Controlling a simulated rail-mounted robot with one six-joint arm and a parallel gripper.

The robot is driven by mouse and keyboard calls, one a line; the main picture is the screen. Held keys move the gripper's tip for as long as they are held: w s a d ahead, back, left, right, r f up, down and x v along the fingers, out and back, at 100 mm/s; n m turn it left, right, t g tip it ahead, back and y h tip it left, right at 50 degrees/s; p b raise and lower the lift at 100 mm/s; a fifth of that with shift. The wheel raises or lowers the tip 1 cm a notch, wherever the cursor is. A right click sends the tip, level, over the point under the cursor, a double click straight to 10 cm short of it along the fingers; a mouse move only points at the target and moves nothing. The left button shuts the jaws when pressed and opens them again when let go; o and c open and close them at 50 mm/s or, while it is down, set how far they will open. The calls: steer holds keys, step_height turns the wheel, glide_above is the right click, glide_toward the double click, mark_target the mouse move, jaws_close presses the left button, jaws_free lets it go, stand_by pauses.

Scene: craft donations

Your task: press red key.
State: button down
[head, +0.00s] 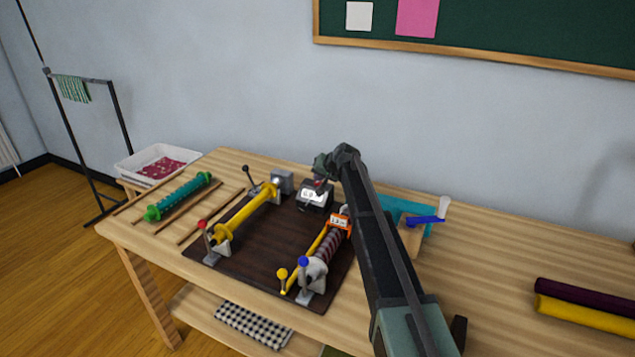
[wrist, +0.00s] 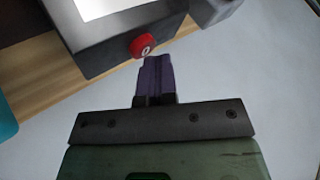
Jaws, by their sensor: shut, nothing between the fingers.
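The red key (wrist: 143,46) is a small round red button with a pale mark, on the dark front edge of a box with a bright screen (wrist: 95,8) in the wrist view. In the head view this dark box (head: 313,195) stands at the back of the dark board. My gripper (wrist: 154,62) is shut and empty, its purple fingertips just beside the red key. I cannot tell whether they touch it. In the head view my gripper (head: 322,182) is over the box, and my arm hides part of the area behind it.
The dark board (head: 262,262) also bears a yellow roller (head: 250,212), a striped roller (head: 330,245), an orange counter (head: 340,221) and several knobbed levers. A teal spool (head: 180,196) lies at left. The table's right middle is clear.

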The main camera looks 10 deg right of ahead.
mark_target(319, 183)
steer(key=shift+r+p, duration=0.7)
steer(key=shift+r, duration=0.1)
step_height(319, 183, up, 5)
steer(key=p, duration=0.5)
steer(key=shift+r, duration=0.15)
steer(key=shift+s+f, duration=0.2)
steer(key=shift+s, duration=0.05)
steer(key=s+f+g, duration=0.1)
steer(key=s, duration=0.7)
steer(key=s+a+f+n+g+h, duration=0.1)
steer(key=s, duration=0.7)
steer(key=s+a+f+g+h, duration=0.1)
steer(key=s+g, duration=0.1)
steer(key=s, duration=0.7)
steer(key=shift+a+f+n, duration=0.2)
steer(key=shift+f+n, duration=0.1)
steer(key=shift+n, duration=0.1)
steer(key=s+d+g+h, duration=0.1)
steer(key=s+g, duration=0.1)
steer(key=s, duration=0.9)
steer(key=s+d+f+n+g+h, duration=0.1)
steer(key=s, duration=1.1)
steer(key=shift+s+f+g+h, duration=0.25)
steer(key=shift+s+g+h, duration=0.05)
steer(key=shift+g+h, duration=0.1)
